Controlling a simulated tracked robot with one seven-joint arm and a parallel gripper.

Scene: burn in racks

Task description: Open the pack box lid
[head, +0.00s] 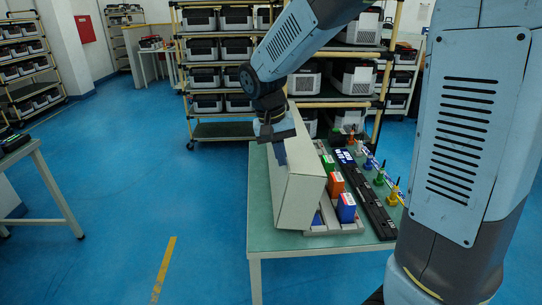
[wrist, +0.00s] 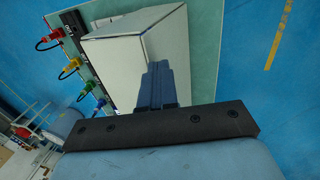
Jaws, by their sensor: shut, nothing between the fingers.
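The pack box, a pale grey-white box (head: 302,203), stands at the left side of the green table in the head view. It also shows beyond my fingers in the wrist view (wrist: 115,58). My gripper (head: 280,153) points down at the box's left side, its blue fingers shut and empty. In the wrist view the fingers (wrist: 160,78) overlap the box's edge; I cannot tell whether they touch it.
Small orange (head: 335,185) and blue (head: 346,207) boxes sit in a pale tray right of the pack box. A black strip (head: 368,203) and several coloured connectors lie further right. Loaded racks (head: 225,75) stand behind.

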